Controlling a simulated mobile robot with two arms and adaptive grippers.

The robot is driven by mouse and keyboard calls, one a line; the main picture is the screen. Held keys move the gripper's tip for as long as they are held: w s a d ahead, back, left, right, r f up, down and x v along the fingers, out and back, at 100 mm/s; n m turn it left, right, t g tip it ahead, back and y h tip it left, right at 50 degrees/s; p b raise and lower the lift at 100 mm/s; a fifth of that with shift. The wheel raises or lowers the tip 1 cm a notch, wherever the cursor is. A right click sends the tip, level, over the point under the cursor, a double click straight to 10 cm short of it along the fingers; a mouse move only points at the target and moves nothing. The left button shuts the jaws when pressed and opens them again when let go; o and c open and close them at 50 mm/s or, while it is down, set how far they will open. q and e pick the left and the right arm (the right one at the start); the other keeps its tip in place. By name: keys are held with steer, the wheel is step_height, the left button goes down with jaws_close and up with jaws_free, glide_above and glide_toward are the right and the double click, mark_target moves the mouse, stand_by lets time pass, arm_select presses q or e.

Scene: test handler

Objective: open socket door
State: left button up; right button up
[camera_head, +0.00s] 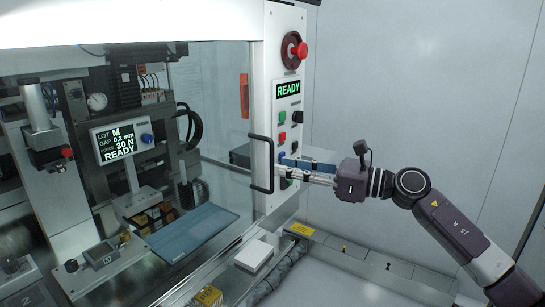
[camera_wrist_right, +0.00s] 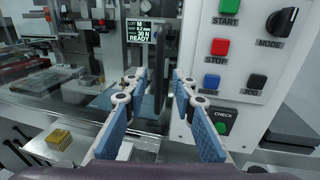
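The machine's large clear door (camera_head: 215,110) stands in front of its inner parts and looks closed. A black vertical bar handle (camera_head: 261,164) is at its right edge, beside the white control panel (camera_head: 284,60). My right gripper (camera_head: 282,168) comes in from the right, its fingertips just right of the handle and in front of the panel's lower buttons. In the right wrist view my right gripper (camera_wrist_right: 160,76) is open, its blue-padded fingers apart with nothing clearly held between them. Whether the fingers touch the handle cannot be told. My left gripper is not in view.
The panel has a red emergency knob (camera_head: 301,50), a green READY display (camera_head: 288,90) and several buttons, including a red STOP button (camera_wrist_right: 219,47) near my fingers. Inside are a blue mat (camera_head: 192,232) and a second display (camera_head: 116,142). A white box (camera_head: 254,255) lies below the handle.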

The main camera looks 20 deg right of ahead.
mark_target(272, 188)
steer(key=p+x, duration=0.2)
steer(key=x, duration=0.2)
steer(key=shift+a+r, duration=0.15)
steer(key=shift+a, duration=0.05)
steer(key=shift+w, duration=0.2)
steer(key=shift+a, duration=0.1)
jaws_close()
